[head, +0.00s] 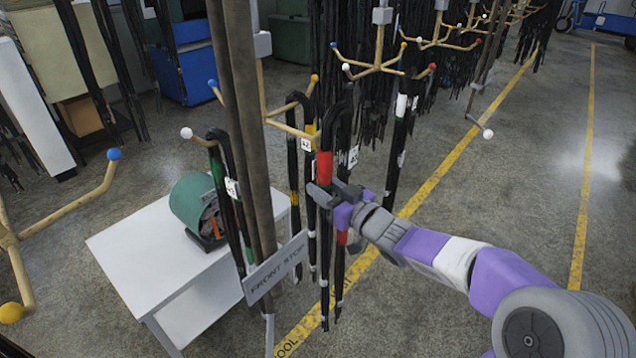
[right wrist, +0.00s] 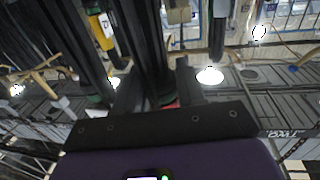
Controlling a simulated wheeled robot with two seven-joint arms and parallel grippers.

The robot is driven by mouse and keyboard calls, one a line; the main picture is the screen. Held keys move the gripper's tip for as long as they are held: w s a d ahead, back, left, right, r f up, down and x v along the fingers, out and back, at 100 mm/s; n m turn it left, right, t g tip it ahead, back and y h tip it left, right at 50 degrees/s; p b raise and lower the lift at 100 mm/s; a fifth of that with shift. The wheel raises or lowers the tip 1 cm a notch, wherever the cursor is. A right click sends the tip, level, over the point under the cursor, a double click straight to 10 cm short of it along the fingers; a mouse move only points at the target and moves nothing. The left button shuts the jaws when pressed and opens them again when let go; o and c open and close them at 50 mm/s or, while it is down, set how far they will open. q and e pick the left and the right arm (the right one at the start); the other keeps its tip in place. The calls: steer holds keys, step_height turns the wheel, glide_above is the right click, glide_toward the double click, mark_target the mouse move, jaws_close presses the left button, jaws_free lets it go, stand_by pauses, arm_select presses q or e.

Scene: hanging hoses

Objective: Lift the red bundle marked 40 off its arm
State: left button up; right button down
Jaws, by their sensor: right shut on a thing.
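The red bundle (head: 325,168) is a set of black hoses with a red band, hanging upright among other hoses on a tan rack arm. A white tag (head: 353,157) shows beside it; its number is too small to read. My right gripper (head: 328,192) is shut on the red bundle just below the red band. In the right wrist view black hoses (right wrist: 143,50) run up between the fingers, with a bit of red low between them. My left gripper is not in view.
A yellow-banded bundle (head: 293,160) hangs close on the left, and a green-banded one (head: 222,165) farther left. A brown post with a FRONT STOP sign (head: 276,268) stands before a white table (head: 150,250). Another rack (head: 378,68) stands behind. Floor at right is clear.

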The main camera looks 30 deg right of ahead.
steer(key=d+p+v, duration=0.1)
steer(key=v, duration=0.6)
steer(key=shift+r, duration=0.15)
stand_by(0.4)
steer(key=shift+d, duration=0.1)
steer(key=shift+w, duration=0.1)
stand_by(0.4)
